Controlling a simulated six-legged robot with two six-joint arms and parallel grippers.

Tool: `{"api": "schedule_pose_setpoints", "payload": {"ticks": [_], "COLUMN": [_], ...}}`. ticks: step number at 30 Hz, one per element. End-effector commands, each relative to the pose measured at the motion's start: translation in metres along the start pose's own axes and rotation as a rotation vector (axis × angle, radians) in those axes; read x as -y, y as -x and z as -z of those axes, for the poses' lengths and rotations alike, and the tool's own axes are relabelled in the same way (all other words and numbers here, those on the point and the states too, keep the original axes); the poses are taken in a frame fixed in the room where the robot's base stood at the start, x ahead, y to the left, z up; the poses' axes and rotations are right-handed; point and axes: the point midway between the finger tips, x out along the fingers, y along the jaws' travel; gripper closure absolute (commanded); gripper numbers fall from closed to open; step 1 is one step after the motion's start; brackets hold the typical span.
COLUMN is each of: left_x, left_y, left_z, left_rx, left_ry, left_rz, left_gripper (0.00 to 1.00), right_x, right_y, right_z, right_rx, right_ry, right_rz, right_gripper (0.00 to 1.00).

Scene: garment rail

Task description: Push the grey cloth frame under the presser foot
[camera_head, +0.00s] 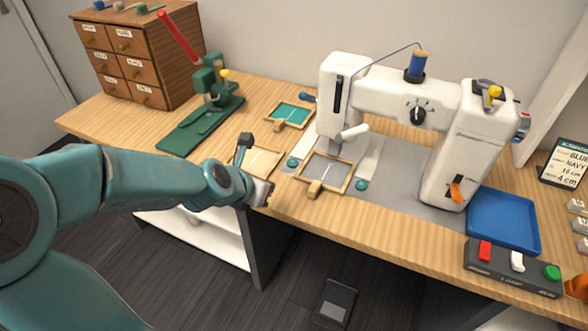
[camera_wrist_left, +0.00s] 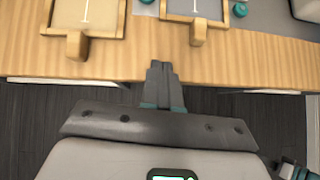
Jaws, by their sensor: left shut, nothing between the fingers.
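The grey cloth frame (camera_head: 327,171) is a wooden frame with grey cloth and a wooden handle block on its front side. It lies flat by the table's front edge, below and in front of the sewing machine's head (camera_head: 335,90). The presser foot itself is not clear, so I cannot tell whether the frame reaches under it. In the left wrist view the frame's handle (camera_wrist_left: 199,32) is ahead and to the right of my left gripper (camera_wrist_left: 157,70). That gripper is shut and empty at the table's front edge, apart from the handle.
A cream cloth frame (camera_wrist_left: 85,20) lies left of the grey one, partly behind my left arm in the head view. A teal cloth frame (camera_head: 290,114) lies farther back. A green press (camera_head: 205,105), blue tray (camera_head: 503,222) and switch box (camera_head: 513,268) stand on the table.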

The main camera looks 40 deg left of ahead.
Motion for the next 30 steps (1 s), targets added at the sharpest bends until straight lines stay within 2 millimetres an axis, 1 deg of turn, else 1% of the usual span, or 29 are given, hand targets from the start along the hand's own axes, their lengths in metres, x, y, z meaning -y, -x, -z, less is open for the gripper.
{"api": "schedule_pose_setpoints", "payload": {"ticks": [4, 7, 14, 17, 21, 24, 30], "left_x": [0.001, 0.002, 0.003, 0.003, 0.004, 0.004, 0.003], "left_y": [-0.024, -0.045, -0.093, -0.101, -0.115, -0.121, -0.124], "left_z": [0.007, 0.008, 0.006, -0.011, -0.022, -0.026, -0.027], "left_rx": [-0.003, -0.004, -0.004, -0.002, -0.001, -0.001, 0.0], "left_ry": [-0.001, -0.002, -0.002, -0.003, -0.003, -0.003, -0.003], "left_rz": [0.003, 0.004, 0.005, 0.006, 0.005, 0.005, 0.004], "left_gripper": [1.0, 1.0, 1.0, 1.0, 1.0, 1.0, 1.0], "right_x": [-0.005, -0.007, -0.009, -0.004, -0.001, 0.0, -0.001], "right_y": [-0.013, -0.019, -0.026, -0.01, -0.003, -0.001, -0.001], "right_z": [0.0, 0.0, 0.0, 0.0, 0.0, 0.0, 0.0], "right_rx": [0.001, 0.001, 0.001, 0.001, 0.0, 0.0, 0.0], "right_ry": [0.0, 0.0, 0.0, 0.0, 0.0, 0.0, 0.0], "right_rz": [0.0, 0.0, 0.0, 0.0, 0.0, 0.0, 0.0], "right_gripper": [1.0, 1.0, 1.0, 1.0, 1.0, 1.0, 1.0]}}
